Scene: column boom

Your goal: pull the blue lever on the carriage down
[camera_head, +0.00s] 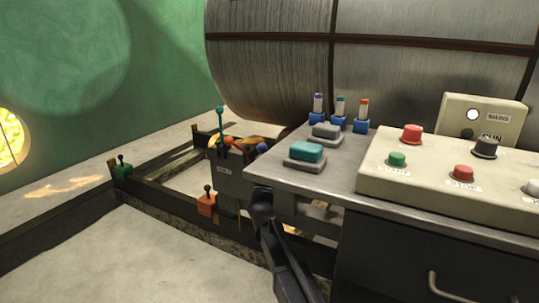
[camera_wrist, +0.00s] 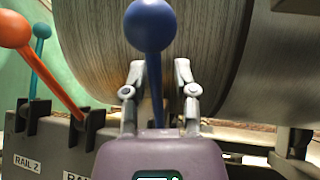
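The blue lever (camera_wrist: 150,26) has a round blue knob on a thin stem and stands upright in the wrist view. Its knob (camera_head: 263,147) also shows in the head view, beside the console's left edge. My gripper (camera_wrist: 159,72) is open, with one finger on each side of the stem, below the knob. Gaps show between the stem and both fingers. The stem's foot is hidden behind my gripper's body. The carriage (camera_head: 227,172) is a dark grey box. In the head view my arm hides part of it.
An orange lever (camera_wrist: 14,30) and a teal lever (camera_wrist: 41,31) stand left of the blue one, by labelled rail plates. The console (camera_head: 350,206) with several buttons is close on the right. A large ribbed drum (camera_head: 270,70) stands behind.

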